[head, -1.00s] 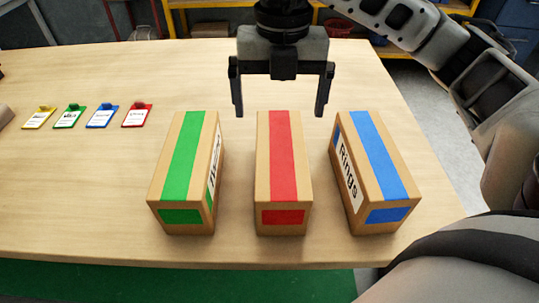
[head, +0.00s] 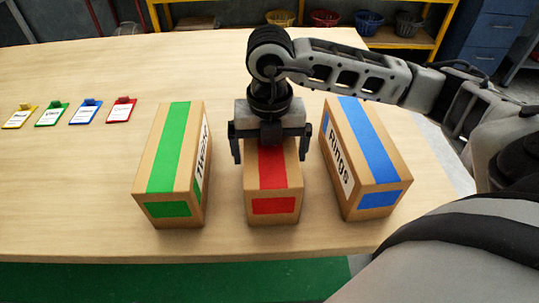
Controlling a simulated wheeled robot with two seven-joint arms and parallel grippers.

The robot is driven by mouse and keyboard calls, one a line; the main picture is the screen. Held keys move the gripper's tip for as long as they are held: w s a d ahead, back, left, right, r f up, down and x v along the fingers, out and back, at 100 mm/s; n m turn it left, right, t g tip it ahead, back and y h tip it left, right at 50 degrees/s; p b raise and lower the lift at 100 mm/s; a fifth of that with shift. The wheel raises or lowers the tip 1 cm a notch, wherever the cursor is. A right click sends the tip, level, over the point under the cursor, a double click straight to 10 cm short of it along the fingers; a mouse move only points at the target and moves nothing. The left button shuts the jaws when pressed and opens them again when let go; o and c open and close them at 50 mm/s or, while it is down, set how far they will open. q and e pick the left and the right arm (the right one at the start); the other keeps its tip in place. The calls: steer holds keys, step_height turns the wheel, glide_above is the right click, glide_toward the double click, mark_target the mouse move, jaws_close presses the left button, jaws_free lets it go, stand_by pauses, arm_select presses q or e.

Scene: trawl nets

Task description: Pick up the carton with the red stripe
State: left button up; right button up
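The carton with the red stripe (head: 272,180) stands on the table between two other cartons. My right gripper (head: 270,158) is over it, pointing down, with its arm coming in from the right. Its two fingers are spread, one at each side of the carton's upper part. The gripper and wrist hide the carton's far end. I cannot tell whether the fingers touch the cardboard. My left gripper does not show.
A green-striped carton (head: 172,160) stands to the left and a blue-striped carton (head: 366,145) close on the right. Several coloured clipboards (head: 85,112) lie at the table's left. The wooden table (head: 70,190) is clear in front of them.

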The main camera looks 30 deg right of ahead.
steer(key=shift+f, duration=0.55)
steer(key=shift+r, duration=0.1)
steer(key=c, duration=1.3)
